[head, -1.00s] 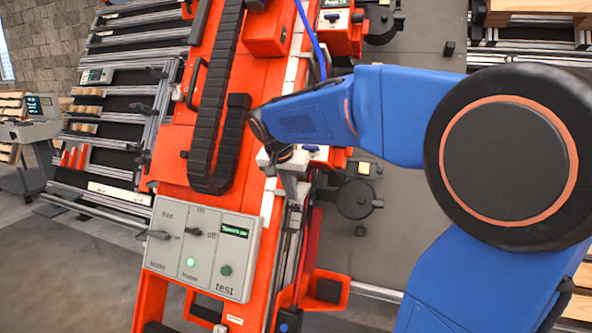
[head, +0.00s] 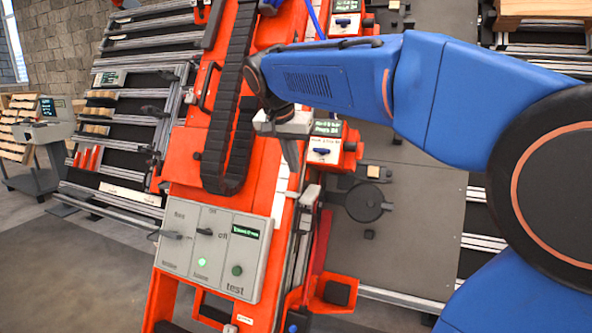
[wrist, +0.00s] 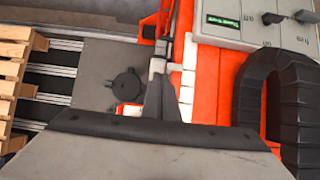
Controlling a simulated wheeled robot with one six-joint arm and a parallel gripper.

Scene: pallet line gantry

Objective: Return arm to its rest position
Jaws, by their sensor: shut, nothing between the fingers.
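My blue arm reaches in from the right in the head view and bends down at the wrist over the orange gantry beam (head: 181,160). My gripper (head: 292,168) points down beside the black cable chain, above the beam's right side. Its fingers are together with nothing between them. In the wrist view my gripper (wrist: 160,85) shows as narrow grey fingers over the orange and white edge of the gantry. The exact gap between the fingertips and the surface below is hard to tell.
A grey control panel (head: 212,250) with switches and a green lamp sits below the cable chain (head: 216,150). Small orange switch boxes (head: 325,150) stand close right of my gripper. A grey plate with a black round fixture (head: 364,201) lies further right. Wooden pallets (wrist: 14,70) show at left in the wrist view.

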